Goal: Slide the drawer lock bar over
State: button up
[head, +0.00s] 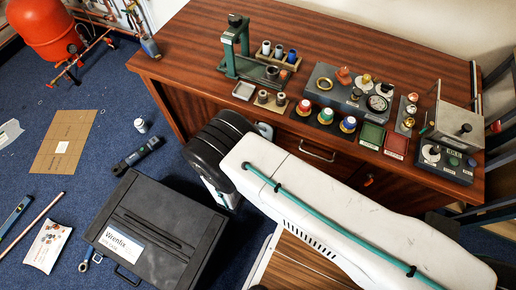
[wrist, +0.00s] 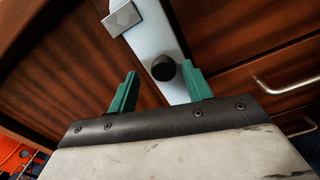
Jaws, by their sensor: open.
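The lock bar (wrist: 150,38) is a pale grey-blue strip on the drawer front in the wrist view, tilted in the picture. A round black knob (wrist: 163,68) stands on it. My gripper (wrist: 160,69) is open, with one green finger on each side of the knob. The right fingertip is very close to the knob, and I cannot tell whether they touch. The left fingertip is well clear of it. In the head view my arm covers most of this spot. A small pale piece, apparently the bar's end (head: 265,130), shows beside the arm.
A small metal plate (wrist: 122,18) lies across the bar's upper part. A drawer handle (wrist: 290,84) is at right in the wrist view. Several fittings, trays and gauges crowd the wooden bench top (head: 190,45). A black case (head: 150,235) stands on the blue floor.

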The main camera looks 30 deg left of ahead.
jog(key=s, duration=0.7)
jog(key=shift+d, duration=0.1)
